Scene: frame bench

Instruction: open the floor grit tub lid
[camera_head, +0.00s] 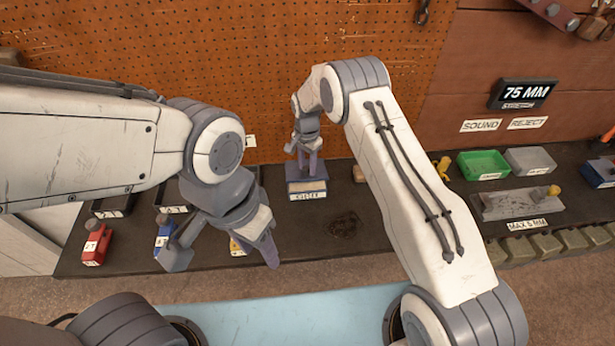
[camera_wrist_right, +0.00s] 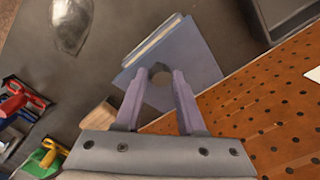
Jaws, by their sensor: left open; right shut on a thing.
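A small blue-purple tub (camera_head: 307,187) with a pale front label stands on the dark bench against the pegboard; I cannot read the label surely. Its flat lid (camera_wrist_right: 195,68) shows in the right wrist view and looks closed. My right gripper (camera_head: 305,150) points down over the tub. In the right wrist view its fingers (camera_wrist_right: 158,88) are shut on a dark rounded knob (camera_wrist_right: 159,72) at the lid. The fingers hide part of the knob and lid. My left gripper (camera_head: 222,256) is open and empty, in front of the bench's left part, apart from the tub.
A green tray (camera_head: 483,164) and a grey tray (camera_head: 530,160) stand at the right, behind a metal plate (camera_head: 515,203). Red (camera_head: 97,243) and blue (camera_head: 165,236) items sit at the left.

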